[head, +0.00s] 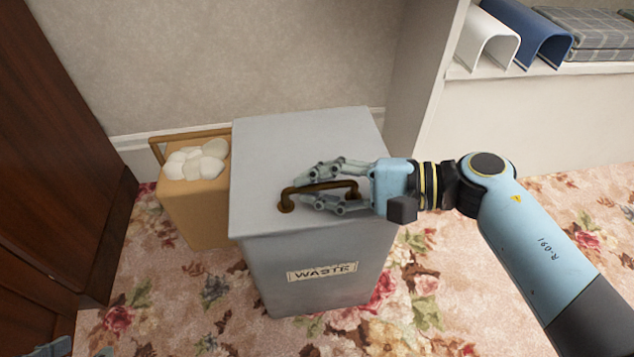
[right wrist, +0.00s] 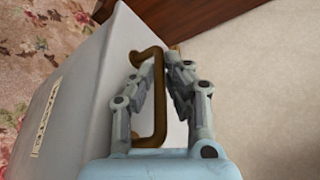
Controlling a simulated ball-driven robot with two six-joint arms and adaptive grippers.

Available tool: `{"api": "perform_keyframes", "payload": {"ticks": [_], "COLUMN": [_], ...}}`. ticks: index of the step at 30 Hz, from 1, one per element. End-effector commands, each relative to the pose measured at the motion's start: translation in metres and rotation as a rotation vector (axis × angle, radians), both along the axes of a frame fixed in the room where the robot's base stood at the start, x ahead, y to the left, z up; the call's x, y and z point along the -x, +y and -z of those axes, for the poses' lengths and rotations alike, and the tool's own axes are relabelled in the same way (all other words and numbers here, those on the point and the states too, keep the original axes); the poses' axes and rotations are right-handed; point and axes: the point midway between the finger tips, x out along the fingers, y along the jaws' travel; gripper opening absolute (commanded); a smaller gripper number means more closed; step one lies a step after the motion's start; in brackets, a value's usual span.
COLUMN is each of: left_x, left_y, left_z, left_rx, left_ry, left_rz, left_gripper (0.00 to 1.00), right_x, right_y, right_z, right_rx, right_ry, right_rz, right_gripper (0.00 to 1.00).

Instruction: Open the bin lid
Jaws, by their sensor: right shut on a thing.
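The grey bin (head: 320,262) stands on the carpet with a "WASTE" label on its front. Its flat grey lid (head: 270,150) lies level on top and looks closed. A brown bar handle (head: 287,200) is on the lid; it also shows in the right wrist view (right wrist: 158,110). My right gripper (head: 308,185) reaches in from the right and is shut on the handle, one finger on each side of the bar. The fingers hide part of it. Only a small bit of what looks like my left gripper (head: 62,347) shows at the bottom left; its fingers are too cut off to judge.
A wooden box (head: 197,215) with pale lumps in it stands close to the bin's left. A dark wooden cabinet (head: 60,130) is at the far left. The wall is behind the bin. A white shelf (head: 540,110) at the right bears blue and white pieces. Carpet is free at the right.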

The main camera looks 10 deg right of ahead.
Motion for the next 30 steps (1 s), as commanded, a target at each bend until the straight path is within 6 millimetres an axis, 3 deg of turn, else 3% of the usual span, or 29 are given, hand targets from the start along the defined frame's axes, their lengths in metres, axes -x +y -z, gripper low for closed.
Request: {"api": "perform_keyframes", "payload": {"ticks": [7,11,21,30], "left_x": [0.001,0.001,0.025,0.044], "left_y": [0.0,0.0,0.0,0.014], "left_z": [-0.002,-0.013,-0.068,-0.024], "left_rx": [0.0,-0.001,-0.008,-0.039], "left_ry": [0.016,0.064,0.344,0.44], "left_rz": [-0.001,-0.001,0.001,-0.018], "left_gripper": [0.4,0.4,0.4,0.4], "right_x": [0.0,-0.002,-0.013,-0.03], "right_y": [0.0,0.0,0.0,0.0], "right_z": [-0.002,-0.01,-0.045,-0.081], "right_rx": [0.001,0.0,0.0,0.0], "right_ry": [0.008,0.027,0.156,0.326], "right_rz": [-0.001,-0.001,-0.002,-0.002], "right_gripper": [0.0,0.0,0.0,0.0]}}
